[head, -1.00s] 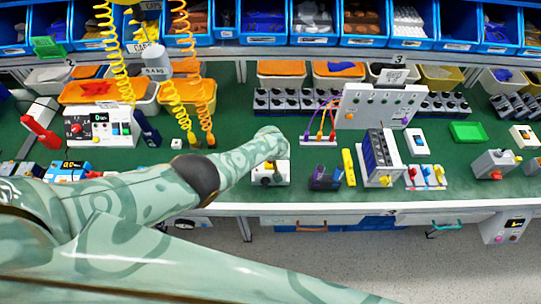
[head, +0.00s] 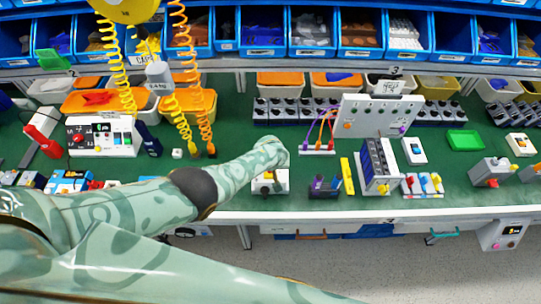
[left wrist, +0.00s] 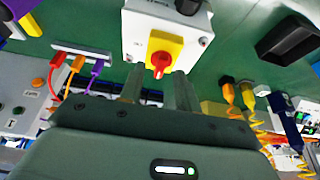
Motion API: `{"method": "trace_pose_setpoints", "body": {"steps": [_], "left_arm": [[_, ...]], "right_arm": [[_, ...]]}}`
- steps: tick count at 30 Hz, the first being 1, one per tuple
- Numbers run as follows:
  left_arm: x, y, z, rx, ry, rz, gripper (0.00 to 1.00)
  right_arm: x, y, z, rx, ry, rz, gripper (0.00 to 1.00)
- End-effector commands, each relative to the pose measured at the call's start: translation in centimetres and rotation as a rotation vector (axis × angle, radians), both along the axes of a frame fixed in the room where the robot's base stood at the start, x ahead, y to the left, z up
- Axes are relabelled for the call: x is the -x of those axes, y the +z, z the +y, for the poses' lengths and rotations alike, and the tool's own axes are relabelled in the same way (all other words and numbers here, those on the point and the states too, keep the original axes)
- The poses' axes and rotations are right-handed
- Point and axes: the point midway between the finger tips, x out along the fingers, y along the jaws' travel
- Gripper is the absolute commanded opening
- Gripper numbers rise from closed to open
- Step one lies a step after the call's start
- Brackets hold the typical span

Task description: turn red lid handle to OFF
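The red handle (left wrist: 158,66) sits on a yellow plate (left wrist: 167,46) on the front of a white switch box (left wrist: 140,27) in the left wrist view. My left gripper (left wrist: 159,75) is open, with one finger on each side of the handle and close to it. I cannot tell whether the fingers touch it. In the head view the white box (head: 272,186) stands near the table's front edge, under the end of my left arm, which hides its upper part and the gripper. My right gripper is not in view.
The green table (head: 235,200) has a purple-and-black tool (head: 322,188), a yellow bar (head: 347,176) and a finned module (head: 378,165) right of the box. A control box (head: 103,135) stands left. Coiled yellow hoses (head: 182,120) hang behind my arm.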

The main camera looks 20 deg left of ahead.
Motion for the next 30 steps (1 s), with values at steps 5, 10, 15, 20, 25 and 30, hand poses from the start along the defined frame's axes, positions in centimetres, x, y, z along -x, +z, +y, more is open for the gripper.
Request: {"method": "trace_pose_setpoints", "body": {"steps": [5, 10, 15, 20, 25, 30], "left_arm": [[1.3, 4.5, -0.4, 0.001, 0.000, -0.001, 0.33], [2.9, 8.4, -1.0, 0.004, 0.000, -0.001, 0.33], [4.3, 11.6, -1.4, 0.002, 0.001, -0.002, 0.33], [5.0, 13.1, -1.7, 0.002, 0.001, -0.002, 0.33], [5.3, 13.6, -1.6, 0.001, 0.001, -0.001, 0.33], [5.3, 13.5, -1.6, 0.001, 0.001, 0.000, 0.33]], "right_arm": [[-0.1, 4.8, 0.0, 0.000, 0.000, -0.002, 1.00], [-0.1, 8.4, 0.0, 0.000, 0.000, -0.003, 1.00], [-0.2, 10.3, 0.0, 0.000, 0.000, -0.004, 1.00], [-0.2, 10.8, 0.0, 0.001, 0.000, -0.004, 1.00], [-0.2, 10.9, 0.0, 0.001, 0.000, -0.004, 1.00], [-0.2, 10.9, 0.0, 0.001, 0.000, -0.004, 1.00]]}}
